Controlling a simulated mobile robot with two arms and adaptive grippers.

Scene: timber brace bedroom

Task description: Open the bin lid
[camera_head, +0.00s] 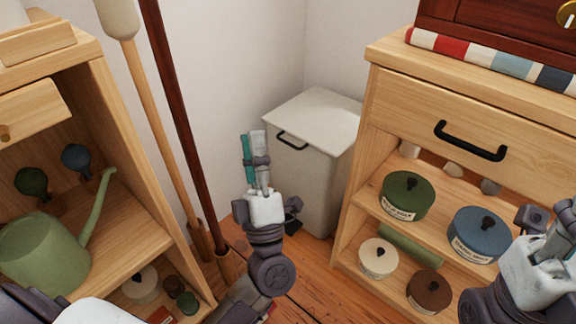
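The bin (318,190) is a pale grey box standing on the floor in the corner. Its flat lid (322,112) looks closed. A black curved handle (292,141) is on its front, near the top. My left gripper (254,146) points up, just left of the bin's front and left of the handle in the picture. Its fingers look close together, and I see nothing clearly held. It appears apart from the handle. My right gripper (563,215) is at the right edge, in front of the right shelf unit and partly cut off.
A wooden cabinet (388,135) with several lidded tins stands close on the bin's right. A left shelf (125,210) holds a green watering can (45,250). Two upright poles, one pale (160,130) and one dark red (180,110), stand left of my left gripper.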

